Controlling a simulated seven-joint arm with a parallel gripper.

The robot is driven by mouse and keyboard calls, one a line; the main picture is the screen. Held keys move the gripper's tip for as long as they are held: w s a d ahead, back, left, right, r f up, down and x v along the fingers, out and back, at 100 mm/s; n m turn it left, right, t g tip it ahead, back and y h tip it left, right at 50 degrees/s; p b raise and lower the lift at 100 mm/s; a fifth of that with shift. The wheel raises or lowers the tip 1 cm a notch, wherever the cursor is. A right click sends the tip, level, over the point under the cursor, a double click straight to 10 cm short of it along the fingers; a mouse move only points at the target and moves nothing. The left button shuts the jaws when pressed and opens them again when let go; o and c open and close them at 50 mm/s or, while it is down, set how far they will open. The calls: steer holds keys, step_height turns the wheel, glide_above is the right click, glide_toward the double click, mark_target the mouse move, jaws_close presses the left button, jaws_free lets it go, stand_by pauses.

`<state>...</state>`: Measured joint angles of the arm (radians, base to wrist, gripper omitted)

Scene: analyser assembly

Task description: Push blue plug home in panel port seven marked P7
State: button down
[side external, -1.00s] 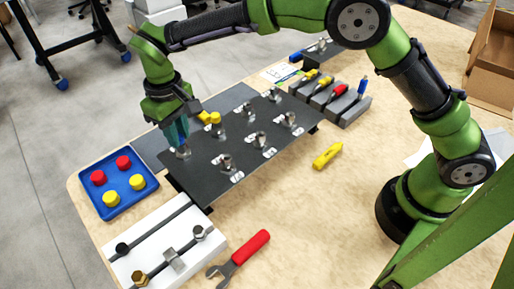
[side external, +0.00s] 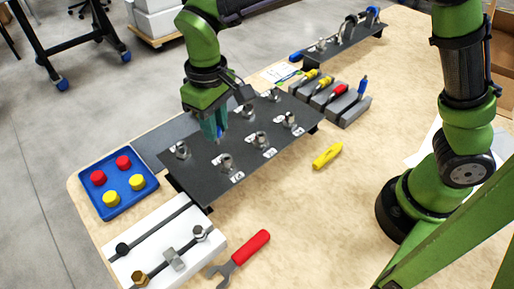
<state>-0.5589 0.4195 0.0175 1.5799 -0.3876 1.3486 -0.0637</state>
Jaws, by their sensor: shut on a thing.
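My gripper (side external: 219,137) is shut over the dark port panel (side external: 195,190), above its left-middle part. Its teal fingers are closed on a small blue thing, which I take to be the blue plug; it is mostly hidden between them. The fingertips are close to a port in the panel's back row, and I cannot tell whether the plug touches it. Several metal ports with white labels stand on the panel, including a near one (side external: 226,163). The labels are too small to read, so I cannot pick out P7.
A blue tray (side external: 120,208) with red and yellow round pieces stands left. Grey blocks (side external: 347,112) with coloured-handled pieces stand behind right. A cabled panel (side external: 340,42) is at the back.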

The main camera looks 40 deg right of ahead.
steer(key=s+d, duration=0.3)
steer(key=s, duration=0.2)
steer(key=w+a+r, duration=0.3)
steer(key=shift+s+f, duration=0.15)
steer(key=shift+f, duration=1.1)
steer(key=shift+s+f, duration=0.1)
steer(key=shift+f, duration=1.15)
steer(key=shift+f, duration=1.1)
steer(key=c, duration=0.9)
jaws_free()
step_height(320, 180, up, 17)
